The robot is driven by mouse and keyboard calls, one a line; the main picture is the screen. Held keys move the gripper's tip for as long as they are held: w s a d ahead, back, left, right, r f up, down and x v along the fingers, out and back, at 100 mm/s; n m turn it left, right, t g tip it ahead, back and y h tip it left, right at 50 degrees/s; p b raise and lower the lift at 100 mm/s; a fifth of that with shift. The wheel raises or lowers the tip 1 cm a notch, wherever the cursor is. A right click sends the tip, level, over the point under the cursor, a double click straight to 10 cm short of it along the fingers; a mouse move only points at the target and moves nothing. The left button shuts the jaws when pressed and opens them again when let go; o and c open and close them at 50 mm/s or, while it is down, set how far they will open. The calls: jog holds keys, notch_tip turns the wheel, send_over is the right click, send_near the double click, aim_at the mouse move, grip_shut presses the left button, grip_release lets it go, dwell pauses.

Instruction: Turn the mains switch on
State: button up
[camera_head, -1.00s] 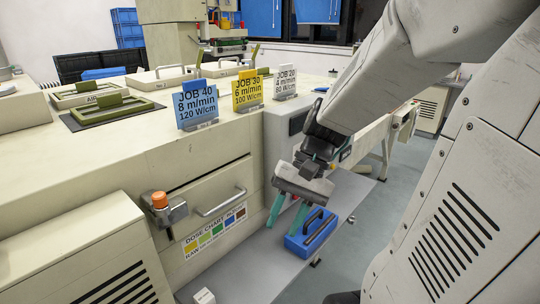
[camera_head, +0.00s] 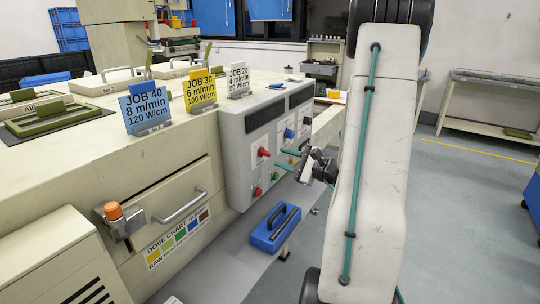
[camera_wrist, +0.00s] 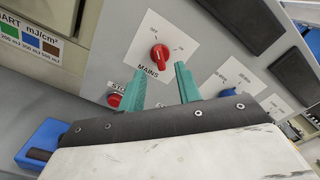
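The mains switch is a red rotary knob (camera_wrist: 160,54) on a white plate marked MAINS, on the grey control panel (camera_wrist: 105,45). In the wrist view its pointer looks roughly upright, between the two printed end labels; the exact setting is hard to read. It also shows as a red knob in the head view (camera_head: 263,152). My gripper (camera_wrist: 160,84) is open and empty. Its two green fingers point at the panel, with the knob just beyond and between their tips. In the head view my gripper (camera_head: 278,158) is at the panel's front, apart from or near the knob; contact cannot be told.
A red stop button (camera_wrist: 114,100) sits below the switch. A blue knob (camera_wrist: 227,93) is to the right. A blue case with a black handle (camera_head: 275,228) lies on the grey shelf below the panel. Job cards (camera_head: 146,106) stand on the machine top.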

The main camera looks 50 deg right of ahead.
aim_at(268, 154)
jog(key=w, duration=0.2)
jog(key=w+a, duration=0.1)
jog(key=w, duration=0.2)
jog(key=shift+w+a, duration=0.1)
jog(key=shift+w, duration=0.25)
grip_shut()
